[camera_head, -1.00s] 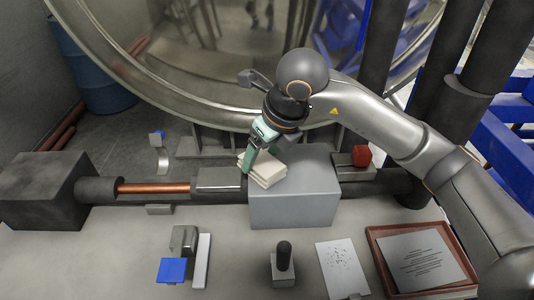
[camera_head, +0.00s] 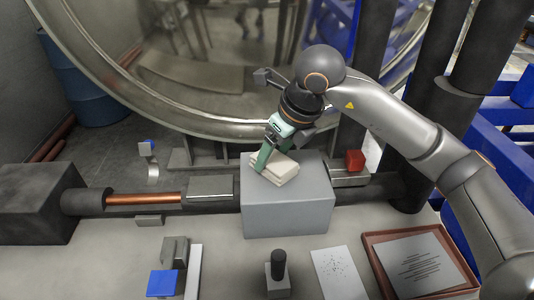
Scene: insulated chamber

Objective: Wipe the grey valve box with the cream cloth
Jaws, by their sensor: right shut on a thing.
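The grey valve box (camera_head: 288,212) stands in the middle of the bench, on the line of the pipe. The cream cloth (camera_head: 277,170) is a folded, layered pad over the left part of the box's top. It appears to lie against the top, though I cannot see its underside. My right gripper (camera_head: 266,157), with green fingers, is shut on the cloth at its upper left side. The fingertips are partly hidden by the cloth. My left gripper is not in view.
A copper pipe (camera_head: 143,198) with dark lagging runs left to a dark block (camera_head: 35,205). A red knob (camera_head: 355,160) stands right of the box. A black-handled piece (camera_head: 279,265), a paper sheet (camera_head: 339,274) and a red-brown tray (camera_head: 373,243) lie in front.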

